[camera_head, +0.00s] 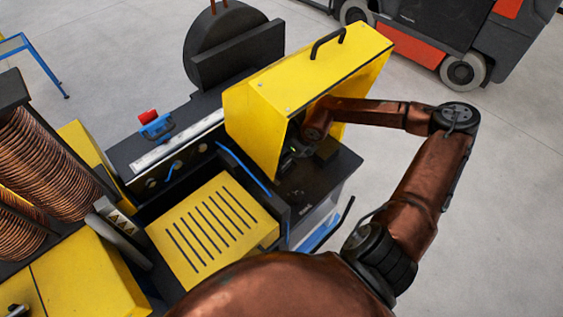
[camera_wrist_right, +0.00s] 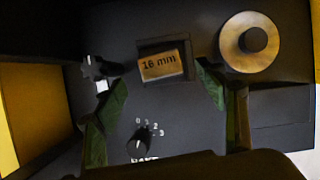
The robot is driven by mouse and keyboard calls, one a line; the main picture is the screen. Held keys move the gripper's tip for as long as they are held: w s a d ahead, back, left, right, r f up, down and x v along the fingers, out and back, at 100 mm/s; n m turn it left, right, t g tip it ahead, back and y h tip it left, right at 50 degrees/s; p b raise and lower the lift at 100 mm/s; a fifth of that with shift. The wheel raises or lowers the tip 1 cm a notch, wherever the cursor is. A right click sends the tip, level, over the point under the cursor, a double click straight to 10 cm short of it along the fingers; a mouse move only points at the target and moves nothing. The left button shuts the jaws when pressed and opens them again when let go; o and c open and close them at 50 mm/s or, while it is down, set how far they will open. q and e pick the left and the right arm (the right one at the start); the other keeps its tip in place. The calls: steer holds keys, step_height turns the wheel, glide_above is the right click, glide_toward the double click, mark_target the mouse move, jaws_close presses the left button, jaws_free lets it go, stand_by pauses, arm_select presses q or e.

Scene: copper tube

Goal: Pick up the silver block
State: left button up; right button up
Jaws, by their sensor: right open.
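The silver block (camera_wrist_right: 160,65), marked "16 mm", sits in a dark recess of the machine panel in the right wrist view. Its face looks brownish in the dim light. My right gripper (camera_wrist_right: 160,95) is open, with one green-padded finger to the lower left of the block and the other close to its right side. The block lies between and just beyond the fingertips, and I cannot tell whether they touch it. In the head view my right gripper (camera_head: 294,150) reaches under the yellow hood, and the block is hidden there. My left gripper is not in view.
The yellow hood (camera_head: 305,80) overhangs the dark work area. In the wrist view a round brass-coloured disc (camera_wrist_right: 249,42) is right of the block, with a numbered knob (camera_wrist_right: 144,141) below and another knob (camera_wrist_right: 97,68) left. A slotted yellow cover (camera_head: 212,230) stands in front.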

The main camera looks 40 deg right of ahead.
steer(key=p+x, duration=0.1)
steer(key=x, duration=0.3)
steer(key=shift+w+f, duration=0.1)
steer(key=shift+w, duration=0.05)
steer(key=shift+f, duration=0.2)
steer(key=shift+c, duration=1.4)
steer(key=c, duration=1.3)
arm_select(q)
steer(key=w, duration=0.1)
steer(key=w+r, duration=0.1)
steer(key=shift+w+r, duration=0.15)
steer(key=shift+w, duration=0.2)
arm_select(e)
steer(key=shift+w+r, duration=0.1)
steer(key=shift+r, duration=0.05)
jaws_close()
